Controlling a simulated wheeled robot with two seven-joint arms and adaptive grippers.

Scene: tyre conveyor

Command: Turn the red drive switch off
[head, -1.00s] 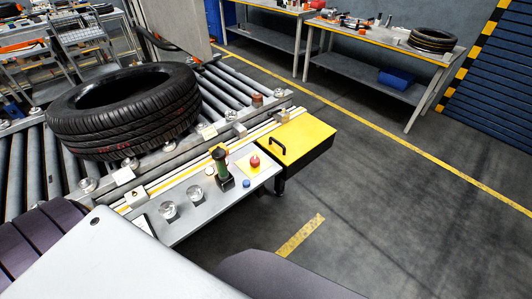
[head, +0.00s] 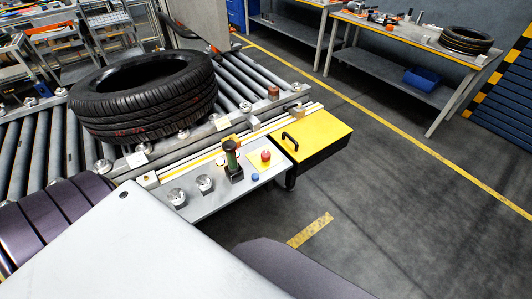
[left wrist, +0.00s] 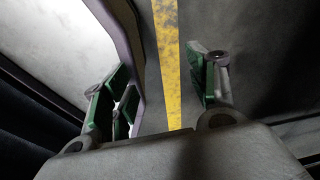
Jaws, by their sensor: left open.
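A red round-topped control (head: 265,156) sits on a yellow plate on the grey control panel (head: 222,199), beside the conveyor. It is the only clearly red control I see; its on or off setting cannot be read. Grey floor with a yellow stripe lies beyond the fingers. The left gripper is not visible in the head view, nor is the right.
A black tyre (head: 144,94) lies on the roller conveyor (head: 52,150). Two clear round knobs (head: 204,184) sit on the panel's left part. A yellow box (head: 318,135) with a black handle adjoins the panel. Open floor (head: 400,190) lies to the right.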

